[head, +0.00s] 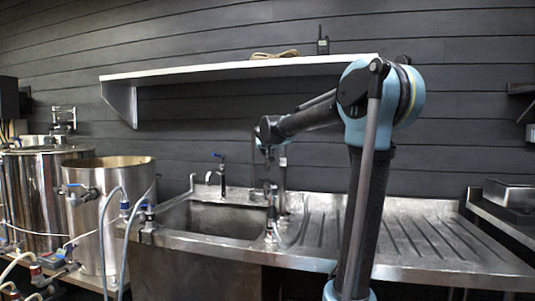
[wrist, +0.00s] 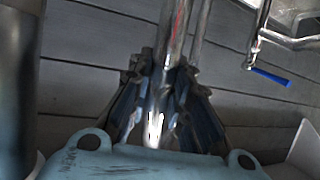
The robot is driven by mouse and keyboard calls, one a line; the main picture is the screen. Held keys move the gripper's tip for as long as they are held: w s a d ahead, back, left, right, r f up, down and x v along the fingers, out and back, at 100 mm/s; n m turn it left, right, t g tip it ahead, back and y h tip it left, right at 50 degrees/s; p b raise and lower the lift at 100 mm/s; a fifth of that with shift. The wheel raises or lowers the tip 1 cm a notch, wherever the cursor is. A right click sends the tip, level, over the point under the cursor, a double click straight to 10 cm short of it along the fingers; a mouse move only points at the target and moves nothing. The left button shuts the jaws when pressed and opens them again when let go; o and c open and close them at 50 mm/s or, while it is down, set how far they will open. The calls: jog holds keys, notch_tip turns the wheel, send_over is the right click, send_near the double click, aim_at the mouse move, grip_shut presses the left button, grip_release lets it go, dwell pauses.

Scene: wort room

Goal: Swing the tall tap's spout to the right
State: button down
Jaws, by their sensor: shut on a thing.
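The tall tap (head: 282,168) stands behind the sink, near the edge of the ridged drainer. In the wrist view a shiny metal pipe, the tap's spout (wrist: 174,32), runs down between my fingers. My gripper (wrist: 160,92) is shut around this pipe, with a dark ribbed finger on each side. In the head view my gripper hangs in front of the tap and the two overlap, so the contact there is hard to make out.
The sink basin (head: 212,219) lies left of the tap; the ridged drainer (head: 415,240) to its right is clear. A shelf (head: 225,69) overhangs the area. Steel pots (head: 112,205) stand left.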

jog(key=c, duration=1.4)
grip_release()
jog(key=shift+c, duration=0.2)
jog(key=shift+s, duration=0.2)
jog(key=v, duration=1.1)
jog(key=shift+s, duration=0.3)
jog(key=shift+d, duration=0.1)
